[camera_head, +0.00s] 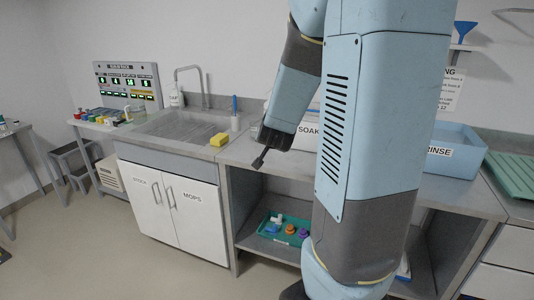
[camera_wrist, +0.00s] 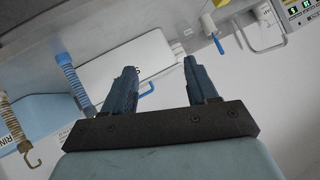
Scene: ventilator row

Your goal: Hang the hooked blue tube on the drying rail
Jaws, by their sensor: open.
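In the wrist view, which looks upside down, a ribbed tube with a blue end (camera_wrist: 76,84) is left of my gripper (camera_wrist: 160,82). A thin blue hook (camera_wrist: 148,89) shows between the fingers and looks partly hidden behind the left one; I cannot tell whether it joins that tube. The fingers are apart, with nothing clearly held. In the head view my gripper (camera_head: 262,158) is above the counter beside the SOAK label, and the tube is hidden. A bent metal bar (camera_head: 516,11) on the wall at upper right may be the drying rail.
A tan ribbed tube (camera_wrist: 13,122) with a metal hook stands at the wrist view's left. The blue RINSE basin (camera_head: 455,152) is right of my arm. A yellow sponge (camera_head: 219,139) lies by the sink (camera_head: 178,128). A green rack (camera_head: 512,174) is far right. My arm blocks the middle.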

